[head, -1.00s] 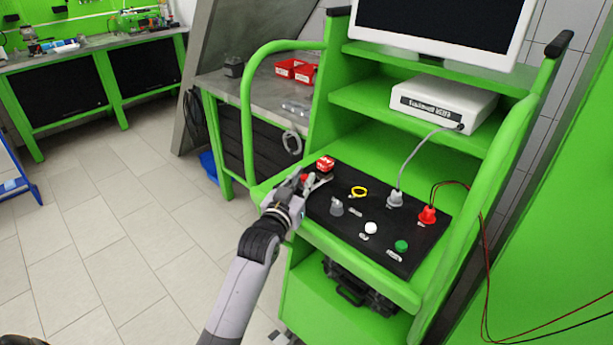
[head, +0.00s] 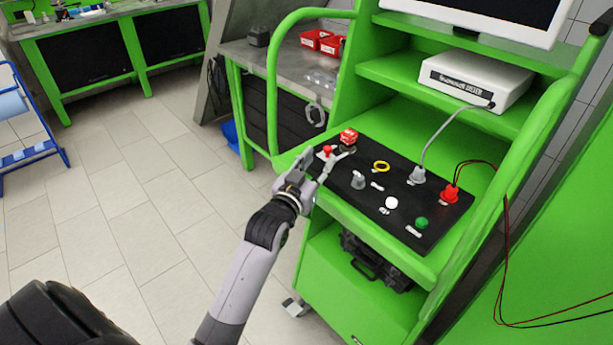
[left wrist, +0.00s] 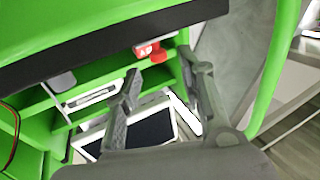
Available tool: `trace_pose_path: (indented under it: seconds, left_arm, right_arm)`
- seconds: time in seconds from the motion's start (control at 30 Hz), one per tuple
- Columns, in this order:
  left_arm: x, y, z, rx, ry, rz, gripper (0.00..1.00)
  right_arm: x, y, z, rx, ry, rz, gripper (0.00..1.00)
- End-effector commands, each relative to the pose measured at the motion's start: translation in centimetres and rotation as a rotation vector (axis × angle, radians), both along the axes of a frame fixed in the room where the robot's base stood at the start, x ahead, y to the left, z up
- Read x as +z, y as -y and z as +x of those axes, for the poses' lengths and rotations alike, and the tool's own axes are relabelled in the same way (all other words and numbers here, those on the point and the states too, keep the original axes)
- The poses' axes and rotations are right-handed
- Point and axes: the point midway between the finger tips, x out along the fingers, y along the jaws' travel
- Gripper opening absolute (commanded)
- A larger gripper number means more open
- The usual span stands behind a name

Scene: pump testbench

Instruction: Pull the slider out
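The black control panel (head: 345,196) lies on the green bench. Near its left end are a red block (head: 349,137) and a small red knob (head: 326,150). I cannot tell for certain which part is the slider. My left gripper (head: 323,158) is at the panel's left front edge, its fingers spread on either side of the small red knob in the picture. I see no part between the fingers clearly held. My right gripper is out of view.
The panel also carries a yellow ring (head: 381,166), a grey knob (head: 358,180), a white button (head: 391,202), a green button (head: 422,222) and a red plug (head: 450,193) with cables. A green rail (head: 272,90) rises left of the panel.

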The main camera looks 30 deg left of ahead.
Motion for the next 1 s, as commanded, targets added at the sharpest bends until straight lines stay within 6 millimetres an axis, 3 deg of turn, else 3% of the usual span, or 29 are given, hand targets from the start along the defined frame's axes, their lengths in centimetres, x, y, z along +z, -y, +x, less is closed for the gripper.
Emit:
trace_pose_path:
  seconds: [0.2, 0.4, 1.0]
  left_arm:
    - [-0.1, 0.3, -4.8, 0.001, -0.004, 0.000, 0.36]
    - [-0.1, 0.6, -7.2, 0.001, -0.002, -0.001, 0.36]
    - [-0.1, 0.6, -7.6, 0.000, -0.002, -0.001, 0.36]
  right_arm:
    - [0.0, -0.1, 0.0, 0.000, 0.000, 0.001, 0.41]
    - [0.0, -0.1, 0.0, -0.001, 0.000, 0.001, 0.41]
    - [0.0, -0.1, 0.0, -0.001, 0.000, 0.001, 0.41]
